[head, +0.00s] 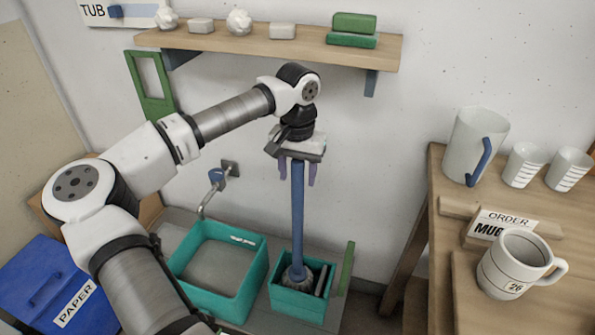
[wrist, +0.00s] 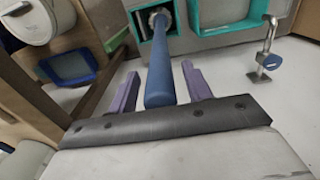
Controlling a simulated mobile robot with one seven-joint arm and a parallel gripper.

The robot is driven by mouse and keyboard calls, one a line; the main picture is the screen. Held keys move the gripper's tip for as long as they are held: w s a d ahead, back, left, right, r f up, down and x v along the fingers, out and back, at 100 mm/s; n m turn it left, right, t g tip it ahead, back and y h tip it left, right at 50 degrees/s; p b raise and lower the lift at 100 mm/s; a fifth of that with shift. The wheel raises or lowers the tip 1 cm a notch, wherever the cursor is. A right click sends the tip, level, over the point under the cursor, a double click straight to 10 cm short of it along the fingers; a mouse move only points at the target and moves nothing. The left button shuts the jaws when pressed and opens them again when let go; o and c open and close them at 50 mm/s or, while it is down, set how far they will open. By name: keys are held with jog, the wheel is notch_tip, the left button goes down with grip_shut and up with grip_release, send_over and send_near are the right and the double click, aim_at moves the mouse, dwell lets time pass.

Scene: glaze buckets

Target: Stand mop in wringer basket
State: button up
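The mop has a long blue handle (head: 297,215) and a grey head (head: 295,274). It stands close to upright, with its head down in the teal wringer basket (head: 299,302). Whether the head touches the basket's floor is hidden. My gripper (head: 298,184) points down at the top of the handle. Its two purple fingers stand on either side of the handle, with a gap at each side. The wrist view shows the handle (wrist: 160,75) between the open fingers, and the mop head (wrist: 160,17) inside the basket.
A larger teal tub (head: 218,270) stands left of the basket under a tap (head: 212,185). A blue PAPER bin (head: 45,285) is at lower left. A shelf (head: 270,42) runs above my gripper. A wooden table with a jug (head: 474,145) and mugs (head: 518,263) is at right.

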notch_tip(320, 180, up, 12)
jog(key=shift+f+b, duration=0.1)
jog(key=shift+b, duration=0.25)
jog(key=shift+r, duration=0.3)
jog(key=shift+d, duration=0.1)
